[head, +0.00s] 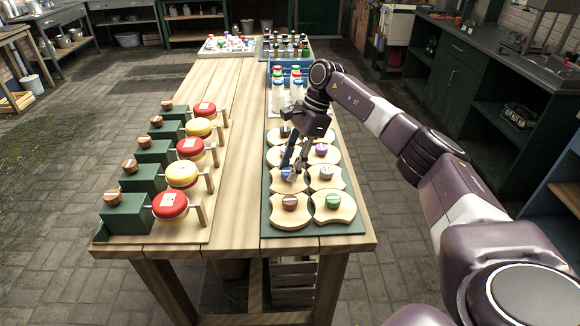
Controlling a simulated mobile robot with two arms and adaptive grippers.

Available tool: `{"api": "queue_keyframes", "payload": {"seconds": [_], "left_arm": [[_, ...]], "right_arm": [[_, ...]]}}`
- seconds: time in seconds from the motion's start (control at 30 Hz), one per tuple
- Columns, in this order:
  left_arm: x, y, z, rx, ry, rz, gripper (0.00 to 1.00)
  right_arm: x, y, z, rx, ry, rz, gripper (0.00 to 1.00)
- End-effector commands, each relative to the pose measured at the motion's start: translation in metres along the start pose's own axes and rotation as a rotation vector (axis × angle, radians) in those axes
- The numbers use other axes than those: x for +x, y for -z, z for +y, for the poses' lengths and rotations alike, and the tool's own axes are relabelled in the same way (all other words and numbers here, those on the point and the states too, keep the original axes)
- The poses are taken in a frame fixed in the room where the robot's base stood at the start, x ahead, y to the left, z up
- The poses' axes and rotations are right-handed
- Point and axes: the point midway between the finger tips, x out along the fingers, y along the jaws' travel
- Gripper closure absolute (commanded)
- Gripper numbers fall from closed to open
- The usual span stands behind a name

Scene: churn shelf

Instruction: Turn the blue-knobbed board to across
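The blue-knobbed board (277,181) lies on the green mat, in the left column, second from the front. Its blue knob (287,174) shows just under my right gripper (294,169). The fingers point down, one to each side of the knob's top, with a gap between them higher up. Whether they touch or clamp the knob is too small to tell. The gripper hides part of the board, so how it is turned is hard to read. My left gripper is not in view.
Bottles (278,95) stand behind. Green blocks with red and yellow round pieces (170,205) line the left. The table's middle is clear.

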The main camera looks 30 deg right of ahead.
Motion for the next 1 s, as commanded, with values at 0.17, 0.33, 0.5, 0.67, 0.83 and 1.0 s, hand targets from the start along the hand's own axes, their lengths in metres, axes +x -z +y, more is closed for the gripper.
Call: {"api": "queue_keyframes", "payload": {"seconds": [0.17,0.33,0.5,0.67,0.83,1.0], "left_arm": [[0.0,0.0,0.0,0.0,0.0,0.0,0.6],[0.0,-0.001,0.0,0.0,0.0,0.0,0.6],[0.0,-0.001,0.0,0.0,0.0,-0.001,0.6],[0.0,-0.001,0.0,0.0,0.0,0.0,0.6],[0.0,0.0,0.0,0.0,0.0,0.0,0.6],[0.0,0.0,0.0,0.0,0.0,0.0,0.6]], "right_arm": [[0.0,0.0,0.0,0.001,0.0,0.0,0.56],[0.0,0.0,0.0,0.001,-0.001,0.0,0.56],[-0.013,0.0,-0.001,0.001,0.002,0.0,0.56],[-0.043,0.0,-0.001,0.003,0.005,-0.001,0.56],[-0.08,0.0,-0.001,0.001,0.004,-0.001,0.56],[-0.107,0.0,-0.001,0.002,0.002,0.0,0.56]]}}
